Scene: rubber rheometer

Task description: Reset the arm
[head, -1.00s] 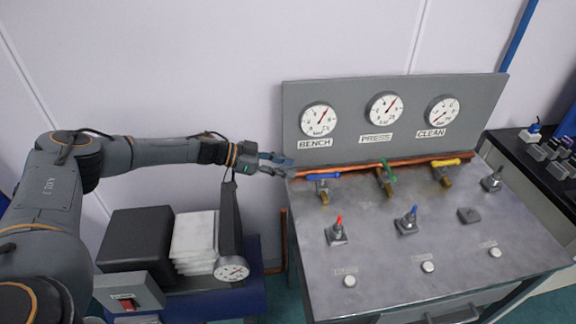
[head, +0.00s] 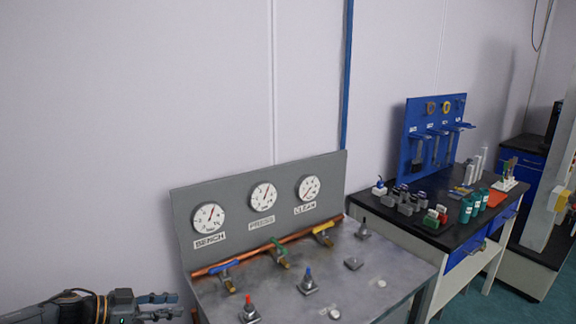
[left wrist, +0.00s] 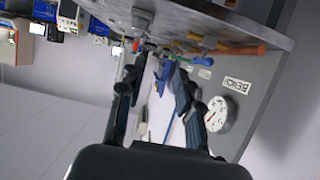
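My left arm shows at the bottom left of the head view. Its gripper (head: 160,306) is left of the grey gauge panel bench (head: 370,262), near the blue-handled valve (head: 224,267), with clear space between them in the picture. The left wrist view shows its two dark fingers (left wrist: 155,85) apart, with nothing clearly held between them. Beyond them are the bench's valves and the BENCH gauge (left wrist: 217,114), seen turned over. My right gripper is in neither view.
Green (head: 279,247) and yellow (head: 323,229) valve handles sit along the copper pipe. Red and blue toggles stand on the bench top. To the right, a black-topped table (head: 450,236) holds bottles and small blocks, with a blue tool board (head: 410,150) behind.

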